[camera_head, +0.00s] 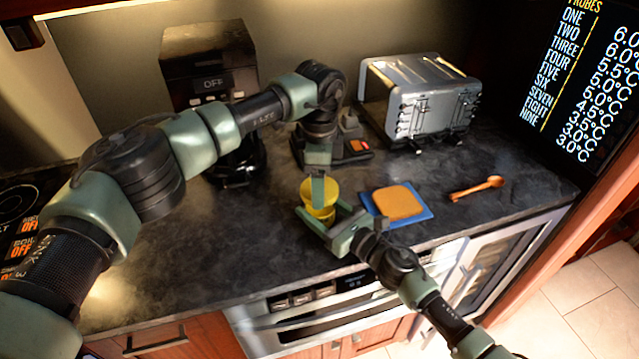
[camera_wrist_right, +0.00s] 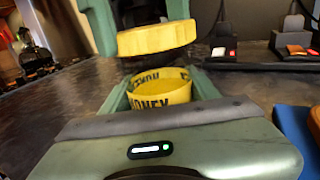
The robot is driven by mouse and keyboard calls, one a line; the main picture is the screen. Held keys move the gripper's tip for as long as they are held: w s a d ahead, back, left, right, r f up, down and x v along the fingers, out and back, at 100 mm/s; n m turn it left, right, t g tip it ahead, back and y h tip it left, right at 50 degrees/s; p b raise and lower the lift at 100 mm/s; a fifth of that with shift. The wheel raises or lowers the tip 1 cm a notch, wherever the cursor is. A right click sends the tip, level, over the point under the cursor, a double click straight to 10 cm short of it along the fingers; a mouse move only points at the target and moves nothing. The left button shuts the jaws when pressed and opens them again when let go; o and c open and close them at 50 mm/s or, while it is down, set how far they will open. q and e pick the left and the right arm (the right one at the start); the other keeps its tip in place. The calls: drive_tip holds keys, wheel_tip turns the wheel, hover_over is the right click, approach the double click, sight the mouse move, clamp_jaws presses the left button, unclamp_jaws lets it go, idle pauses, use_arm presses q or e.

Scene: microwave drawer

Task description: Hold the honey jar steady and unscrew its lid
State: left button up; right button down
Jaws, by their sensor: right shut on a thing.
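The yellow honey jar (camera_head: 325,214) stands near the middle of the counter, between the fingers of my right gripper (camera_head: 328,216). In the right wrist view the jar (camera_wrist_right: 160,93) shows black HONEY lettering and an open top. My right gripper (camera_wrist_right: 160,98) is shut on its sides. The yellow lid (camera_wrist_right: 157,39) is above the jar, apart from it and slightly tilted. My left gripper (camera_head: 318,190) points down from above and is shut on the lid, which hides part of the jar in the head view.
A blue board (camera_head: 427,213) with an orange slab (camera_head: 398,202) lies just right of the jar. An orange spoon (camera_head: 476,189) lies farther right. A silver toaster (camera_head: 420,95) and a black appliance (camera_head: 210,60) stand at the back. The counter left of the jar is clear.

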use_arm(q)
drive_tip(key=shift+r, duration=0.95)
drive_tip(key=shift+r, duration=0.1)
drive_tip(key=shift+r, duration=1.9)
use_arm(e)
drive_tip(key=shift+c, duration=1.5)
unclamp_jaws()
